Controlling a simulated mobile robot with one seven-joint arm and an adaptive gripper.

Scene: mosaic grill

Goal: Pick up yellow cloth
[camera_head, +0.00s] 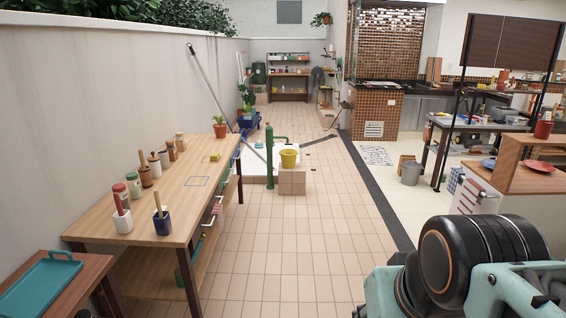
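A small flat yellow item (214,157) lies on the far part of the long wooden table (173,208), near its right edge. It may be the yellow cloth, but it is too small to tell for sure. A yellow bucket (289,158) stands on a tiled block beside a green pump. My arm shows at the lower right, bent, with teal and black links. My gripper's fingers are not in view.
Jars and utensil holders line the table's wall side. A teal tray (39,285) lies on a low table at the lower left. The tiled floor (300,245) ahead is clear. A counter with a red plate (537,166) stands at the right.

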